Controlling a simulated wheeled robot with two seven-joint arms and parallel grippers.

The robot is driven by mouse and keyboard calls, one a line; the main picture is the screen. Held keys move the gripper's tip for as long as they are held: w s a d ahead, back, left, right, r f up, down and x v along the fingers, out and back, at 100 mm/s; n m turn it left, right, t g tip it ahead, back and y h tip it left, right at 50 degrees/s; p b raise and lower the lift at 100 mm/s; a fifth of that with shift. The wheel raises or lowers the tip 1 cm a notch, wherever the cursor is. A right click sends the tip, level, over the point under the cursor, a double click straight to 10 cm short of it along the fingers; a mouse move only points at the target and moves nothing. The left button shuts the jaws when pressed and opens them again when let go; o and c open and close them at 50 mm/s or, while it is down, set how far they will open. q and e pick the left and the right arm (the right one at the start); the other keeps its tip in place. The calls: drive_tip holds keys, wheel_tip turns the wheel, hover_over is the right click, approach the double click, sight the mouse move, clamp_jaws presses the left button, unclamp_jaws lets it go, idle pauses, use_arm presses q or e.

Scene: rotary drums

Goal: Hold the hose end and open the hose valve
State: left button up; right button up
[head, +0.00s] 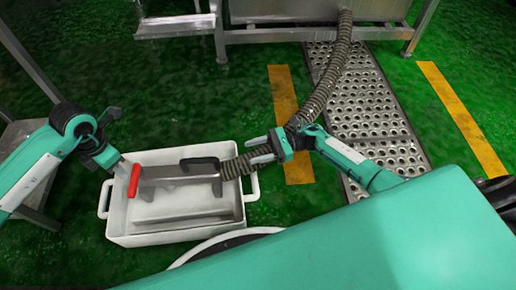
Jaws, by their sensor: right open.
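The ribbed hose (320,93) runs down from the machine and ends in a metal pipe piece (180,180) with a dark bracket-shaped part on it, over the white tub (172,241). A red valve handle (134,180) sits at the left end of the pipe. My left gripper (122,166) is just left of the red handle, very close to its upper part; whether it touches, and its jaw gap, are unclear. My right gripper (258,150) is open, its fingers pointing left above or around the hose near the pipe's right end; the arm hides part of the hose.
The white tub has side handles and stands on the wet green floor. A metal machine frame (290,35) stands at the back. A perforated drain grate (365,100) and yellow floor stripes (460,115) lie to the right. A metal frame stands at the left edge.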

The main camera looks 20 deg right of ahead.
sight(216, 161)
drive_tip(key=a, duration=0.8)
drive_tip(key=w+a, duration=0.1)
drive_tip(key=a, duration=0.4)
drive_tip(key=shift+c, duration=0.4)
clamp_jaws()
drive_tip(key=shift+f, duration=0.1)
idle(0.9)
